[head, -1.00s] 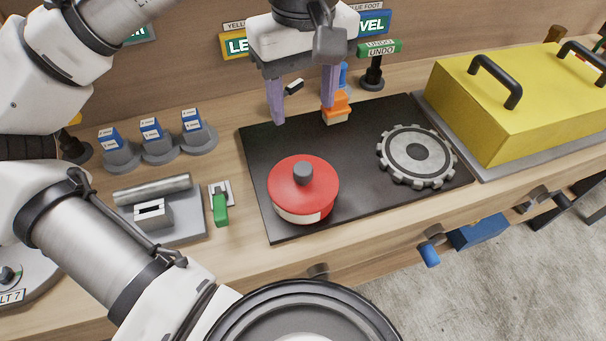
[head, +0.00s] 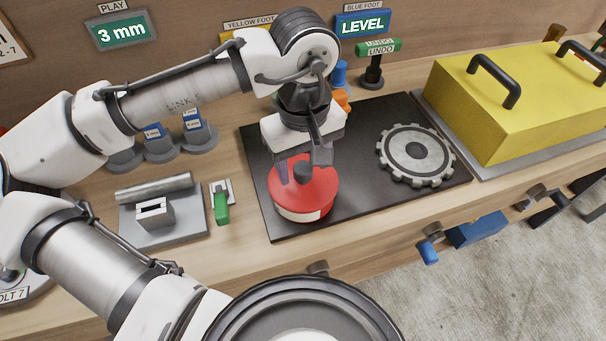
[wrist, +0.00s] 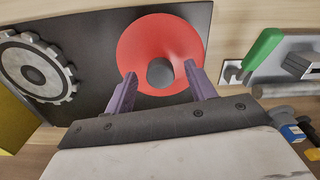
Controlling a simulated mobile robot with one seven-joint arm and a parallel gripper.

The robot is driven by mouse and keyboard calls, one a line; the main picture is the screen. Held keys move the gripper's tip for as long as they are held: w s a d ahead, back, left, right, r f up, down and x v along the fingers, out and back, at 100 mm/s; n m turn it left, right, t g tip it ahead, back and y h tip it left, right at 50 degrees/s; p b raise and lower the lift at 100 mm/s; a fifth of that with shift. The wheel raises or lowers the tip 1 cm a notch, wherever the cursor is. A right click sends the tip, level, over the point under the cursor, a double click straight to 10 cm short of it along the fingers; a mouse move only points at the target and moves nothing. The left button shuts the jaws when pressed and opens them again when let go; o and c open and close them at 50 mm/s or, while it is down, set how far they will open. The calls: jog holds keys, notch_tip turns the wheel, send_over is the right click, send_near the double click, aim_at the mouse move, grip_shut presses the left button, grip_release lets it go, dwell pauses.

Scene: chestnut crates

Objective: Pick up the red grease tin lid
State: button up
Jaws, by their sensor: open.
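The red grease tin lid (head: 318,184) sits on a round tin with a pale label on the black mat. A dark grey knob (head: 303,169) stands up at the lid's middle. My gripper (head: 302,174) is over the lid, its purple fingers open. In the wrist view the lid (wrist: 137,52) is ahead of the gripper (wrist: 160,74), and the knob (wrist: 160,73) shows between the two fingertips, with a gap on each side. I cannot tell how far the fingertips are above the lid.
A grey gear (head: 416,155) lies on the black mat (head: 362,198) to the right. A yellow box (head: 500,110) with black handles stands farther right. A green-handled switch (head: 221,205) and a grey fixture (head: 160,213) are left of the mat. An orange piece (head: 342,99) is behind my gripper.

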jog(key=shift+f, duration=0.2)
jog(key=c, duration=1.1)
jog(key=shift+o, duration=0.2)
jog(key=shift+r, duration=0.1)
